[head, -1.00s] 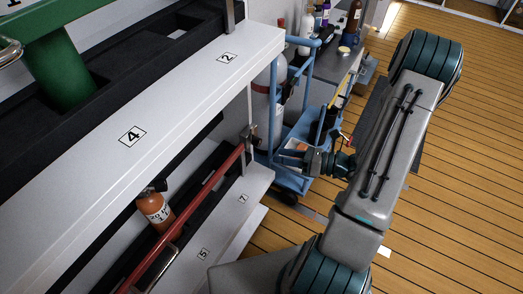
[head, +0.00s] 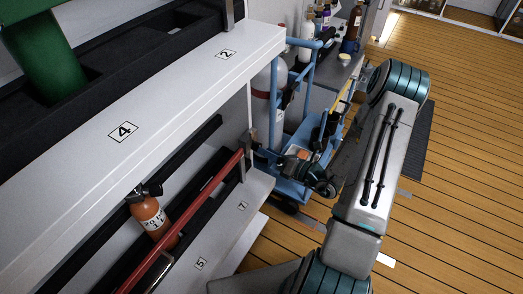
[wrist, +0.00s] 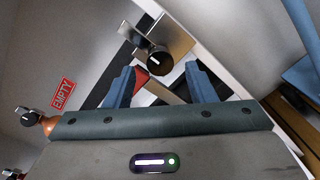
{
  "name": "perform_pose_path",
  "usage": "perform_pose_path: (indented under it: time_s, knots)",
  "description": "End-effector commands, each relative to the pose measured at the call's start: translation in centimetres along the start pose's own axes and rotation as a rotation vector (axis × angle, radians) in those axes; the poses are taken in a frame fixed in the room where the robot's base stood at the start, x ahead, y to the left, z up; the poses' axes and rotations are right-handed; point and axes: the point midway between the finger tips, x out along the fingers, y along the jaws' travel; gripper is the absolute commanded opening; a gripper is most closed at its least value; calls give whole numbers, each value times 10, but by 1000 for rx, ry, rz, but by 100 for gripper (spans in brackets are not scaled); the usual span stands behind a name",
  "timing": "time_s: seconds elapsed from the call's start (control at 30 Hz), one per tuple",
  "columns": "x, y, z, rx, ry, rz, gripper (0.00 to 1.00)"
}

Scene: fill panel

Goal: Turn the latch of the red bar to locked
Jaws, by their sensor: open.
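The red bar (head: 205,195) runs diagonally along the lower shelf in the head view. A short part of the red bar (wrist: 141,78) shows between my fingers in the wrist view. Its latch is a round black knob (wrist: 158,64) with a short white mark, on a metal bracket (wrist: 172,35). In the head view, the latch end of the bar (head: 245,158) is left of my wrist.
A blue cart (head: 290,190) with a cylinder stands beyond my wrist. A red EMPTY label (wrist: 63,94) is on the panel. Wooden floor is open at right.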

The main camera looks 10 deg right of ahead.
Motion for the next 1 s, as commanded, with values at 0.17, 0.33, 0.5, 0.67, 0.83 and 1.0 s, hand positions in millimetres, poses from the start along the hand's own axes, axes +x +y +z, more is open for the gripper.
perform_pose_path:
  time_s: [0.17,0.33,0.5,0.67,0.83,1.0]
  knots:
    - [24,0,-1,-1,2,2,50]
    - [33,0,0,0,1,0,50]
    - [34,0,0,1,0,0,50]
    - [33,0,0,0,1,0,31]
    - [33,0,0,0,1,0,6]
    - [33,0,0,-10,0,1,6]
